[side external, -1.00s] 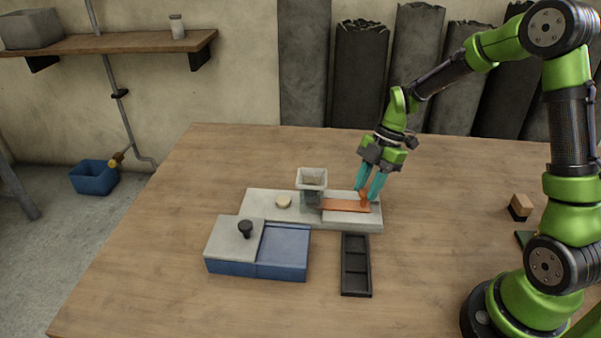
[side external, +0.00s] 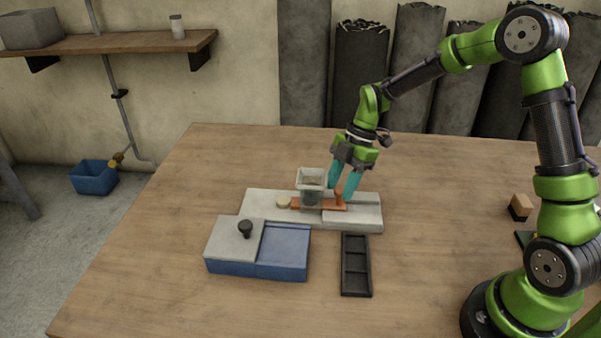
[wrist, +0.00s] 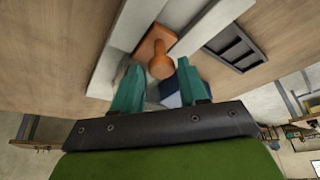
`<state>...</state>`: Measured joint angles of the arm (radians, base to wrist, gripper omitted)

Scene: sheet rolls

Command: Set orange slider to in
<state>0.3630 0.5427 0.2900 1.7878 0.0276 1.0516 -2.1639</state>
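The orange slider (side external: 328,204) is a flat bar with an upright knob, lying in the channel of a pale grey base (side external: 365,213). It runs under the grey square hopper (side external: 312,179), and its left end shows beyond the hopper, beside a cream disc (side external: 283,203). My gripper (side external: 342,194) is low over the base, its teal fingers apart at the knob. In the wrist view the orange knob (wrist: 160,66) lies between the fingertips, with gaps showing on both sides. Contact with a finger cannot be told.
A blue box (side external: 283,262) with a grey sliding lid and black knob (side external: 245,228) stands in front left. A black compartment tray (side external: 356,265) lies in front of the base. A small wooden block (side external: 520,205) is at right. The table between is clear.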

